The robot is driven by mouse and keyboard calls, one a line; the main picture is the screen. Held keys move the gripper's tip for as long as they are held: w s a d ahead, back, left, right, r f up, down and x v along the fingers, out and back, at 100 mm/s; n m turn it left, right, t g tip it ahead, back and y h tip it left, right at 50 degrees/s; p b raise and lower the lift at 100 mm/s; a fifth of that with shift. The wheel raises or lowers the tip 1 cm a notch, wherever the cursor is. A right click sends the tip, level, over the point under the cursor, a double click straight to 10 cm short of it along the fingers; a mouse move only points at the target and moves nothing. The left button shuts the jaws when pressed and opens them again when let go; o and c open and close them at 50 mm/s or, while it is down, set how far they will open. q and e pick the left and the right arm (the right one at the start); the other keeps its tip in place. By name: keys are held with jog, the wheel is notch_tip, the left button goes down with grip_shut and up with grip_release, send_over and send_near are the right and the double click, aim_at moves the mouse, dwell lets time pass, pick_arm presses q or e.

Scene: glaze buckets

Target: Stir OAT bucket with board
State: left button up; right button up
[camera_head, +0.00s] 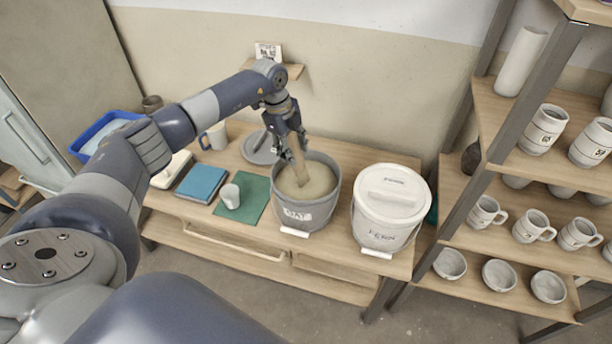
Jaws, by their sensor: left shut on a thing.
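The OAT bucket (299,214) is grey and stands open on the wooden bench, with pale tan glaze (317,180) inside. My left gripper (286,151) is above the bucket's back left rim. It is shut on a wooden board (298,162). The board slants down into the bucket, and its lower end appears to be in the glaze. How deep it goes is hidden. A grey lid (258,148) lies on the bench behind and left of the bucket, partly behind the gripper. My right gripper is not in view.
A lidded white bucket (389,209) stands close on the right. On the left are a green mat (254,204), a small cup (230,196), blue books (201,183), a mug (215,136) and a blue tray (84,143). Shelves of pottery (455,232) stand at the right.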

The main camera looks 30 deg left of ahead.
pick_arm(q)
notch_tip(320, 180, up, 15)
jog(key=s+a+p, duration=0.2)
jog(key=p, duration=0.8)
jog(key=shift+s+r+p, duration=0.2)
jog(key=shift+p, duration=0.1)
dwell(0.6)
jog(key=shift+r, duration=2.55)
